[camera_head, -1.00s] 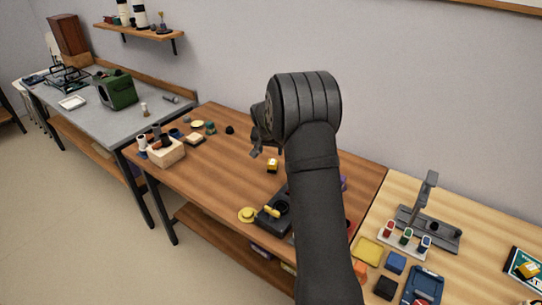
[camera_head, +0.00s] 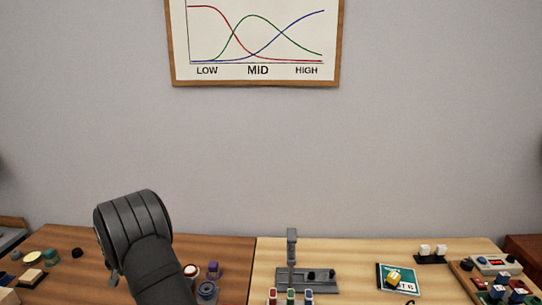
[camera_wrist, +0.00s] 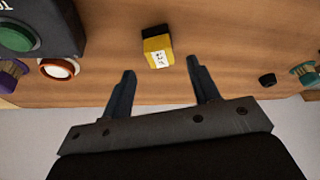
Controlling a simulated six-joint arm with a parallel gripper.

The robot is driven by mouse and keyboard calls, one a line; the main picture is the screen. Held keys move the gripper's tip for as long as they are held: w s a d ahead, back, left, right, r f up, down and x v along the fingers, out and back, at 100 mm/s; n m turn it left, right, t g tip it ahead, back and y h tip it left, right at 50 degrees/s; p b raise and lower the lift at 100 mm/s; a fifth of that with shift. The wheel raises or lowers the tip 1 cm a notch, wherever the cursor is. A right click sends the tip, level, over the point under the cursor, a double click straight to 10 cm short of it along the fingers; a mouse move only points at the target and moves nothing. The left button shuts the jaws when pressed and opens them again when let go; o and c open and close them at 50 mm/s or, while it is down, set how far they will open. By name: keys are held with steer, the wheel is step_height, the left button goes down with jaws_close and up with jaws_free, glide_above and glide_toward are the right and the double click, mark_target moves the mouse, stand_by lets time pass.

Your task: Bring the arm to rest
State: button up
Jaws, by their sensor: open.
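My arm reaches up at the lower left of the head view, its dark elbow over the brown wooden bench (camera_head: 222,250). My gripper shows in the wrist view (camera_wrist: 161,70), its two dark fingers apart with nothing between them. A small yellow and black block with a white label (camera_wrist: 157,48) lies on the wood just beyond the fingertips, apart from them. In the head view the gripper is mostly hidden behind my arm.
A dark box with a green disc (camera_wrist: 18,37) and a white-rimmed orange cup (camera_wrist: 58,69) lie left in the wrist view. A grey stand (camera_head: 292,255) stands on the lighter bench (camera_head: 350,290). A framed chart (camera_head: 256,80) hangs on the wall.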

steer(key=x, duration=0.6)
step_height(320, 180, up, 2)
steer(key=shift+r, duration=0.55)
steer(key=shift+f, duration=0.1)
